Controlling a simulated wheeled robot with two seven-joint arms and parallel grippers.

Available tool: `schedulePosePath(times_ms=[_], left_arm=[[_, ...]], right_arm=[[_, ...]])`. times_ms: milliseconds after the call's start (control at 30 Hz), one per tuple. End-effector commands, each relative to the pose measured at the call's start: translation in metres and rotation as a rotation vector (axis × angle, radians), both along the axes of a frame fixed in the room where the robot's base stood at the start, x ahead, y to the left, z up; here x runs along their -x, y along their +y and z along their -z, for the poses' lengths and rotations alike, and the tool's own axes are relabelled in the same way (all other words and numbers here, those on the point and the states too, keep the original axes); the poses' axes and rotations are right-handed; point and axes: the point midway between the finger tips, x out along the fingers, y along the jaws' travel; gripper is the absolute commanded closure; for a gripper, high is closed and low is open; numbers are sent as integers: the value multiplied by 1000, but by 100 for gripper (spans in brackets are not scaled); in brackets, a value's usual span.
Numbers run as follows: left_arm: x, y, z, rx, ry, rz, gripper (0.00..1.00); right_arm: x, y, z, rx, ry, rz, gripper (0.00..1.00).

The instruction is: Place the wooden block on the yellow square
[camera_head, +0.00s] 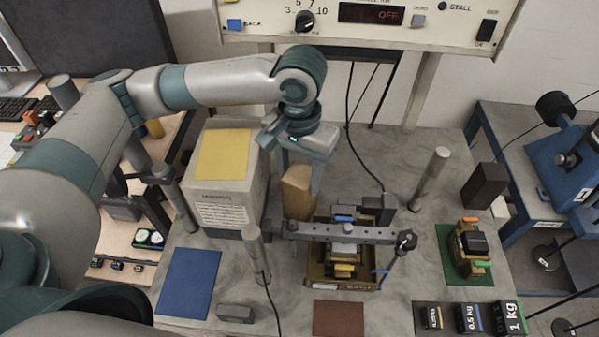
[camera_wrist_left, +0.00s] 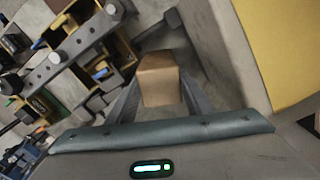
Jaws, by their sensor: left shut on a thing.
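The wooden block (camera_head: 297,191) is a tan upright block, held between the fingers of my left gripper (camera_head: 299,180), right of the grey box. In the left wrist view the block (camera_wrist_left: 159,80) sits between the two fingers of my left gripper (camera_wrist_left: 157,98). The yellow square (camera_head: 223,154) lies on top of the grey box (camera_head: 232,196), to the left of the block. Its yellow surface also shows at the right of the left wrist view (camera_wrist_left: 285,45). Whether the block touches the table is hard to tell. My right gripper is not in view.
A metal lever bar (camera_head: 350,234) on posts spans a yellow tray (camera_head: 318,272) just right of the block. A blue square (camera_head: 188,283), a brown square (camera_head: 338,318) and a green square (camera_head: 452,268) lie on the table. Weights (camera_head: 468,317) stand at the front right.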

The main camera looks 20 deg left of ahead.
Motion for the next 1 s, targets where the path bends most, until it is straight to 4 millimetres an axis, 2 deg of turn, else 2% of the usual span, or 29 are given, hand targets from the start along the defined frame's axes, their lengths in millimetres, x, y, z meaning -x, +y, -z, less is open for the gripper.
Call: schedulePosePath(times_ms=[367, 400, 467, 833, 1000], left_arm=[[0, 0, 2, 0, -1, 0, 100], [0, 0, 3, 0, -1, 0, 46], [-1, 0, 3, 0, -1, 0, 35], [0, 0, 2, 0, -1, 0, 35], [-1, 0, -8, 0, -4, 0, 35]], right_arm=[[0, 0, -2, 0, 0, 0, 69], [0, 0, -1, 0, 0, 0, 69], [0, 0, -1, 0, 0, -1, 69], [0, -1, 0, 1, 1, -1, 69], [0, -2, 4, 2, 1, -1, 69]])
